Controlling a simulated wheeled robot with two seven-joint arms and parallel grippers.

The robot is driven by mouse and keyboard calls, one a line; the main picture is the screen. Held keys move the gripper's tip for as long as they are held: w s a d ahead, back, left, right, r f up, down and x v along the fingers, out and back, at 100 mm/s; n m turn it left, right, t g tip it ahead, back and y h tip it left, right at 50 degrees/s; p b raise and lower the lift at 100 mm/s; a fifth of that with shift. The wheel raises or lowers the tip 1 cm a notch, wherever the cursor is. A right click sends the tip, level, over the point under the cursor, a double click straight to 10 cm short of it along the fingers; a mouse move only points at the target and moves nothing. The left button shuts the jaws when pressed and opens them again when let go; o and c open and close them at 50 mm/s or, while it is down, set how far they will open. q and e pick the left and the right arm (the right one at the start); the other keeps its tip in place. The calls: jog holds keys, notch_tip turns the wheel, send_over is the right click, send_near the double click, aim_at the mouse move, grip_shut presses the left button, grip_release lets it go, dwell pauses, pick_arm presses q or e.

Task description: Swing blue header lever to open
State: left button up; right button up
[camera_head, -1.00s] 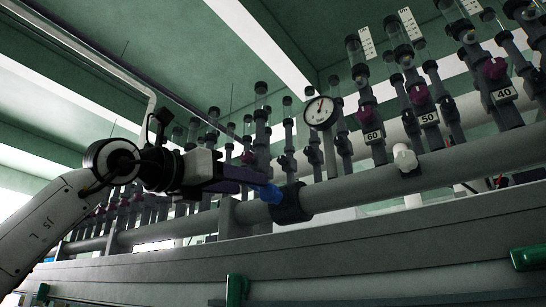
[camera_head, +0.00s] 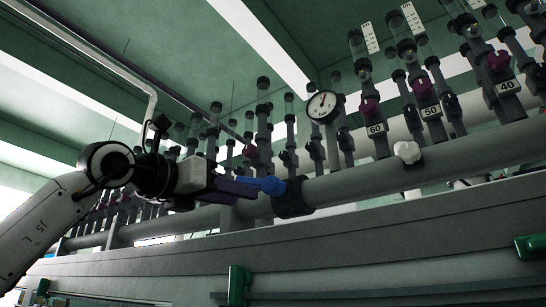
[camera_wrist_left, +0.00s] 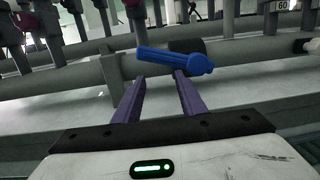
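The blue header lever (camera_head: 264,185) sits on a dark valve body (camera_head: 292,199) on the thick grey header pipe. In the head view its handle points left, over the purple fingers of my left gripper (camera_head: 240,188). In the left wrist view the blue lever (camera_wrist_left: 172,60) lies across, just beyond the two fingertips, with its round hub at the right. The fingers of my left gripper (camera_wrist_left: 158,78) are apart with nothing between them. I cannot tell whether a fingertip touches the lever. My right gripper is not in view.
A round gauge (camera_head: 322,106) stands above the pipe. Several upright tubes with purple knobs and number tags line the pipe behind. A white valve knob (camera_head: 407,152) is on the pipe to the right. A grey ledge (camera_head: 380,225) runs below, with a green handle (camera_head: 238,285).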

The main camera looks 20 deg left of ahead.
pick_arm(q)
jog(key=b+v, duration=0.1)
jog(key=v, duration=0.1)
jog(key=b+v, duration=0.1)
jog(key=v, duration=0.2)
jog(key=shift+a+f, duration=0.25)
jog(key=shift+s, duration=0.1)
